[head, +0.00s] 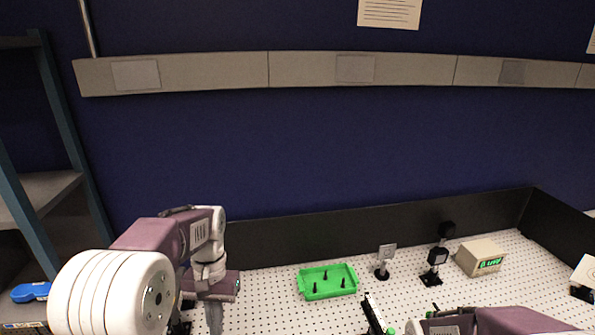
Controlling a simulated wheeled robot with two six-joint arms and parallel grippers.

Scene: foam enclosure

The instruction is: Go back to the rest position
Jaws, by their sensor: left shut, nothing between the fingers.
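My left arm comes in from the left, and its gripper (214,317) points down at the bottom edge, over the left part of the perforated white board (262,288). The fingers are shut with nothing visible between them; the tips are close to the frame's lower edge. Mauve and white links of my right arm show at the bottom right, but its gripper is out of the picture.
A green tray (347,291) with black pegs lies mid-board. Right of it stand a small sign (387,253), black posts (435,257) and a beige box with a green display (481,257). A black and white item (374,314) lies in front. Dark walls (380,222) bound the board.

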